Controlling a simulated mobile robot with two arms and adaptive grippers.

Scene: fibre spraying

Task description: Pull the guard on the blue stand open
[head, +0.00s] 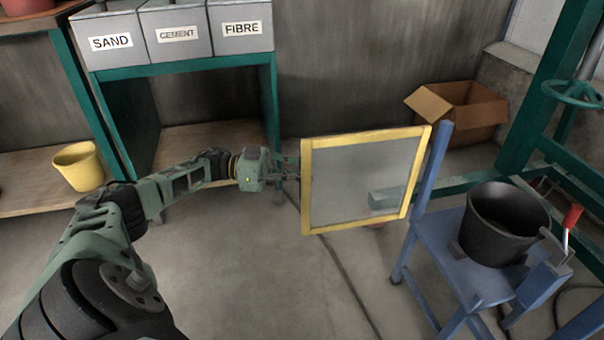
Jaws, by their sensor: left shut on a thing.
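The guard (365,143) is a clear panel in a yellow frame. Its right side meets the upright post of the blue stand (447,256), and the panel sticks out to the left of the post, clear of the stand's top. My left gripper (288,167) is at the left edge of the guard's frame and is shut on the guard; the frame partly hides its fingertips. A black bucket (503,224) stands on the blue stand. My right gripper is not in view.
A green bench (196,62) carries grey bins labelled sand, cement and fibre. A yellow bucket (79,167) sits on a low shelf at the left. An open cardboard box (458,113) lies behind the guard. A dark cable crosses the floor below the guard.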

